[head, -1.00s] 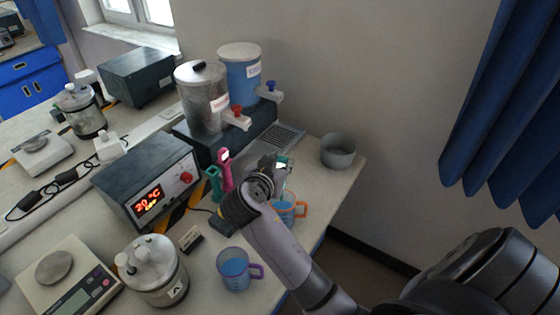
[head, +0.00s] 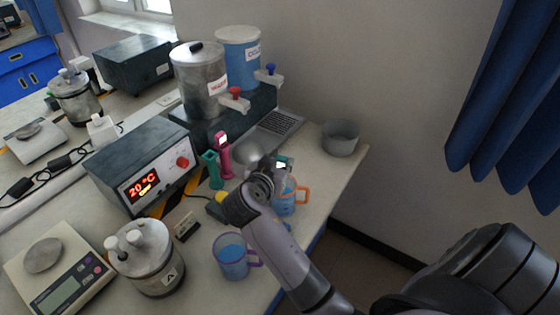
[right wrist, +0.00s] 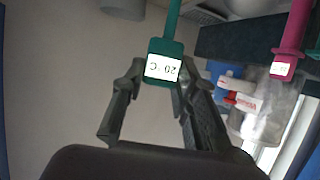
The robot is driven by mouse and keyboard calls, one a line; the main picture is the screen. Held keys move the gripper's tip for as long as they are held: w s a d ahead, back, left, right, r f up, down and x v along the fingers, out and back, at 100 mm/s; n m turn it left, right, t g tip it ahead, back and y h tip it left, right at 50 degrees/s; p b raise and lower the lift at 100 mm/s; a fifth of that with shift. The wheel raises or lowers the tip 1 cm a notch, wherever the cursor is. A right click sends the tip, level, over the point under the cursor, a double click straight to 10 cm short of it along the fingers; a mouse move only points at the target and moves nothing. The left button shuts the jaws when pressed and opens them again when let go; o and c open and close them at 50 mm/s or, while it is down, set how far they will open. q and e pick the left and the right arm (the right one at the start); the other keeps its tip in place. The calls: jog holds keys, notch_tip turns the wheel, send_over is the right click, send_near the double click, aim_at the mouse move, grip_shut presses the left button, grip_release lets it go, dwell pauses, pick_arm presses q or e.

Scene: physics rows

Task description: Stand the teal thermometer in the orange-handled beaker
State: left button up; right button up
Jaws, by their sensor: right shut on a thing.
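In the head view, the right gripper (head: 276,172) is just above and behind the orange-handled beaker (head: 285,203), which holds blue liquid. The thermometer's label shows there, but its stem is mostly hidden, so I cannot tell whether the tip is inside the beaker. My left gripper is not in view.
A pink thermometer (head: 223,153) and a green one (head: 212,171) stand left of the gripper. A purple-handled beaker (head: 231,257) is in front. A grey bowl (head: 340,138) is at the back right, near the bench edge. A heater box (head: 140,165) is left.

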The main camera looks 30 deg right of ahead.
jog(key=o, duration=1.1)
jog(key=v, duration=0.7)
jog(key=shift+s+a, duration=0.15)
jog(key=shift+s, duration=0.05)
dwell(0.4)
